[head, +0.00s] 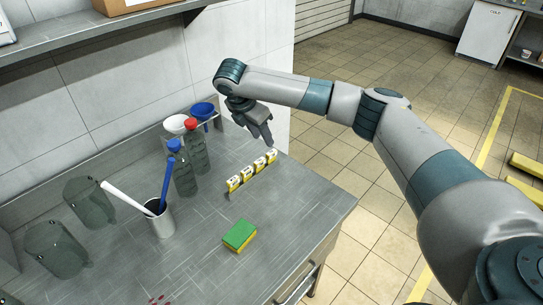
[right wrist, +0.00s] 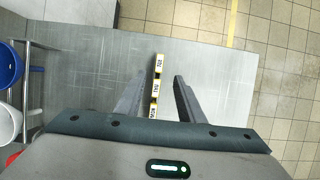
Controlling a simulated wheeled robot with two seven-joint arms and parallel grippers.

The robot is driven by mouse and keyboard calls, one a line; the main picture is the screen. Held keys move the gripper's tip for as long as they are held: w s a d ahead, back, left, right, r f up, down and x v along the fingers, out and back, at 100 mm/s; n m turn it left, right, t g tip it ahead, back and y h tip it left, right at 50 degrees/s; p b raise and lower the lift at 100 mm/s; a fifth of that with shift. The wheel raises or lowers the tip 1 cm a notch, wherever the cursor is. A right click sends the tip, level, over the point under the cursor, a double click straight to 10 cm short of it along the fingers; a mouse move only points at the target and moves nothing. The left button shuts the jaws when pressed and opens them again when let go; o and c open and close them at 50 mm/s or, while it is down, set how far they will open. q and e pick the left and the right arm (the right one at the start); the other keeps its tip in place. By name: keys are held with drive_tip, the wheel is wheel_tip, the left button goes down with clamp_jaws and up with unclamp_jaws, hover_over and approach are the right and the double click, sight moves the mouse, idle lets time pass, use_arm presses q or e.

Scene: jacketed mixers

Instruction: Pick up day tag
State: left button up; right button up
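A row of several yellow-and-white day tags (head: 247,174) stands on the grey bench, near its right side. My right gripper (head: 266,138) is above the far end of the row, pointing down. In the right wrist view its fingers (right wrist: 158,95) are spread on either side of the tags, with gaps on both sides. The near end of the row is hidden by the gripper body there. My left gripper is not in view.
A green-and-yellow sponge (head: 239,236) lies in front of the tags. Left of them stand a red-capped bottle (head: 196,150), a blue-capped bottle (head: 182,172) and a cup (head: 159,219) with two long handles. Two funnels (head: 203,110) sit behind. The bench's front right is clear.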

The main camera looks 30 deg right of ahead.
drive_tip(key=p, duration=0.1)
hover_over(271, 152)
drive_tip(key=s+a, duration=0.1)
drive_tip(key=a, duration=0.1)
wheel_tip(271, 152, down, 5)
drive_tip(key=shift+a+r, duration=0.1)
drive_tip(key=shift+f, duration=0.4)
drive_tip(key=shift+w+d+f+p, duration=0.15)
drive_tip(key=shift+d+f+p, duration=0.25)
drive_tip(key=shift+f+p, duration=0.15)
drive_tip(key=p+x, duration=0.1)
drive_tip(key=x, duration=0.2)
drive_tip(key=shift+d, duration=0.1)
drive_tip(key=shift+w+d+f, duration=0.1)
drive_tip(key=shift+f, duration=0.3)
